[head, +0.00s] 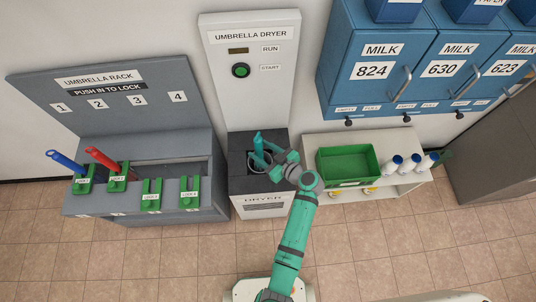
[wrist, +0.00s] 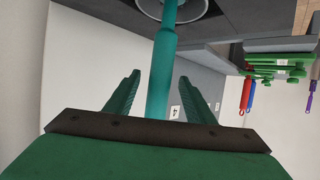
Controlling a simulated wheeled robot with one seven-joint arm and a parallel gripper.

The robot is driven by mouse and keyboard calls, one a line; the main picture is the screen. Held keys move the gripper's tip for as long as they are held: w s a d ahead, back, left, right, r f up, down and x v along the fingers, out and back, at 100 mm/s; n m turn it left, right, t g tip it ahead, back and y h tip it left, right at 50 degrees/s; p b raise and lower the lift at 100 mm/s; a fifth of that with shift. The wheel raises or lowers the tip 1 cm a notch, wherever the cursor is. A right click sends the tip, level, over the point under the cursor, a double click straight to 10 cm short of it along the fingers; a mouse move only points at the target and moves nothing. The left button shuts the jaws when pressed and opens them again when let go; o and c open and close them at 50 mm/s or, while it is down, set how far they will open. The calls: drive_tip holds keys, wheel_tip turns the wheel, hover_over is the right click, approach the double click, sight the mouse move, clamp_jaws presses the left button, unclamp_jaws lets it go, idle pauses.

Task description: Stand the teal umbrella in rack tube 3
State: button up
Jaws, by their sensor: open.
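The teal umbrella (head: 258,143) stands upright in the round opening of the dryer (head: 262,183). In the wrist view its teal shaft (wrist: 165,70) runs between my two fingers, with a gap on each side. My gripper (head: 270,156) is open around or just beside the umbrella's upper part; the head view does not settle the exact depth. The umbrella rack (head: 150,145) is at the left. Its tube 3 has a green lock piece (head: 151,194) at the front, with no umbrella visible in it.
A blue umbrella (head: 66,162) and a red umbrella (head: 104,159) stand in tubes 1 and 2. Tube 4's lock (head: 190,191) shows no umbrella. A green bin (head: 347,166) and white bottles (head: 412,163) are on the shelf at right. Blue milk boxes (head: 380,60) hang above.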

drive_tip(key=shift+x, duration=2.85)
